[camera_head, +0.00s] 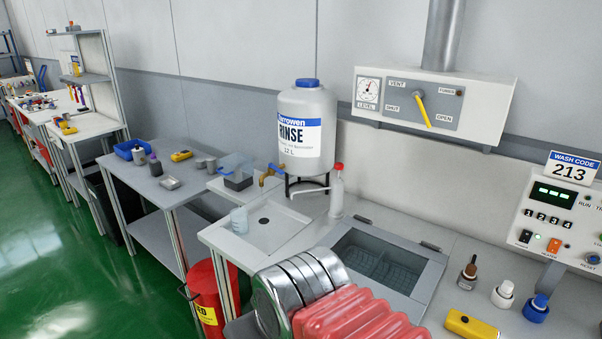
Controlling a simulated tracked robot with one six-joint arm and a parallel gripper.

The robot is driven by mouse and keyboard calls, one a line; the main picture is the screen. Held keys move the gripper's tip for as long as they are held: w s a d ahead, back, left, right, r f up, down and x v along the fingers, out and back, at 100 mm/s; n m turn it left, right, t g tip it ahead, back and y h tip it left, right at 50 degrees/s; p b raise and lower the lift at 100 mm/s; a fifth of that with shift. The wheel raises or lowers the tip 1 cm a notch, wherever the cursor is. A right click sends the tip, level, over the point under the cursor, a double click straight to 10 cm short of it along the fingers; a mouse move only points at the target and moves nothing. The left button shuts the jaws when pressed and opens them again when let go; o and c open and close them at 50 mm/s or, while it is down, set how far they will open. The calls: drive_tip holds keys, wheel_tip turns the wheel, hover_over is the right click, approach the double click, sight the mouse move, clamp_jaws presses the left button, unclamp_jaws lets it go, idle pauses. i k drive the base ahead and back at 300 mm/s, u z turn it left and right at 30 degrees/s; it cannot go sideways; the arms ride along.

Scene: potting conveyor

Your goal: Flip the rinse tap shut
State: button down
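The white rinse tank (305,132) with a blue cap and RINSE label stands on a dark stand at the back of the wash bench. The rinse tap (268,175) is a small brass-coloured fitting low on the tank's left side. Its lever is too small to read as open or shut, and I see no clear stream below it. My gripper is not in view.
A red-capped wash bottle (337,190) stands right of the tank. A sunken basin (433,272) lies in front. Silver rounded shapes (290,290) and a red ribbed shape (355,318) fill the bottom foreground. A vent panel (435,104) hangs above; a control box (560,215) stands right.

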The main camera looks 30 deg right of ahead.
sight(271, 164)
drive_tip(key=u, duration=0.05)
drive_tip(key=i, duration=0.95)
drive_tip(key=z, duration=0.05)
